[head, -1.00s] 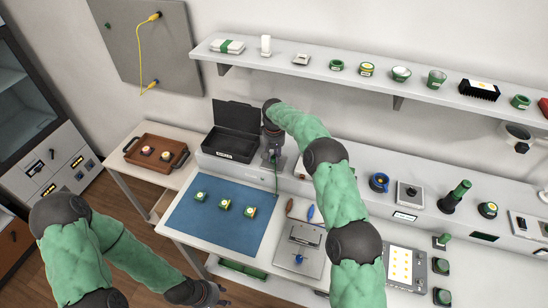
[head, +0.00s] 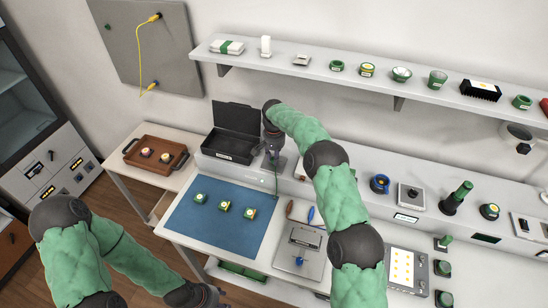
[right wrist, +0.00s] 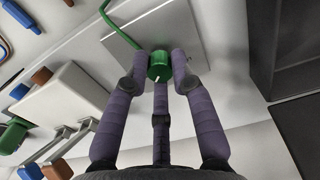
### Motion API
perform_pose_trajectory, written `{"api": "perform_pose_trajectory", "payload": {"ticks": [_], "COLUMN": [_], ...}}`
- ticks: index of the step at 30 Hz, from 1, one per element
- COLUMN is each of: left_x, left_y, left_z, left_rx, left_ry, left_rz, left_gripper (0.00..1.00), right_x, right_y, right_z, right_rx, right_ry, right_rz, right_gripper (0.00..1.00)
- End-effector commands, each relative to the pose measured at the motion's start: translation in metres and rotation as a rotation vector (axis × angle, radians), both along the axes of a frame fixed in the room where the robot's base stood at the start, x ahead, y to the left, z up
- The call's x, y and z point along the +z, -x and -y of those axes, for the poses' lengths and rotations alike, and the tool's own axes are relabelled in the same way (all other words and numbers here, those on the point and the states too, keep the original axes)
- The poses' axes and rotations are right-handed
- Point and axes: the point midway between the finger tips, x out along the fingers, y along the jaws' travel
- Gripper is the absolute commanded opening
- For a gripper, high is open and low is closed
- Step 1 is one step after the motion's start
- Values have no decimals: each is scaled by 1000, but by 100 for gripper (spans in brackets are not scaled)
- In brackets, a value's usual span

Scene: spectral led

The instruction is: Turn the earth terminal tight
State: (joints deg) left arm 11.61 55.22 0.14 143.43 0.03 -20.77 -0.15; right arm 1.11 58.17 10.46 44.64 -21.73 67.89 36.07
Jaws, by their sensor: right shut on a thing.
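The earth terminal (right wrist: 159,68) is a green round knob with a small white mark, on a grey metal plate (right wrist: 185,30). A green cable (right wrist: 115,25) runs from beside it to the upper left. My right gripper (right wrist: 160,76) has its purple-sleeved fingers closed around the knob. In the head view my right gripper (head: 274,158) points down beside the open black box, and the wrist hides the terminal there. My left gripper (head: 210,297) is low, at the bottom edge, away from the terminal; its fingers are too small and cut off to read.
The open black box (head: 229,147) stands just left of my right gripper. A blue mat (head: 220,238) with several small green-and-white parts lies in front. A brown tray (head: 178,165) is at the left, and a shelf (head: 330,72) runs above.

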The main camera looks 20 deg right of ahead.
Motion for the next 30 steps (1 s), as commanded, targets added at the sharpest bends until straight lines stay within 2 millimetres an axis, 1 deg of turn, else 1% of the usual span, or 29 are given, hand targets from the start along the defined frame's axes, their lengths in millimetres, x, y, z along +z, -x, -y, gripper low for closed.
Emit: {"api": "perform_pose_trajectory", "payload": {"ticks": [1,8,9,10,11,20,23,26,30], "left_x": [0,0,0,0,0,0,0,0,0], "left_y": [0,0,0,0,0,0,0,0,0], "left_z": [0,0,0,0,0,0,0,0,0], "left_rx": [0,0,0,0,0,0,0,0,0], "left_ry": [0,0,0,0,0,0,0,0,0], "left_rz": [0,0,0,0,0,0,0,0,0], "left_gripper": [40,40,40,40,40,40,40,40,40], "right_x": [3,3,3,3,3,1,5,16,41], "right_y": [-2,-2,-2,-2,-2,-1,-1,-1,-2], "right_z": [0,0,0,0,0,0,0,0,1], "right_rx": [-2,-1,-1,-1,-1,1,1,0,0], "right_ry": [-1,0,0,-1,-1,-1,0,0,-1], "right_rz": [7,8,8,7,7,3,4,4,7], "right_gripper": [0,0,36,45,48,48,48,48,48]}}
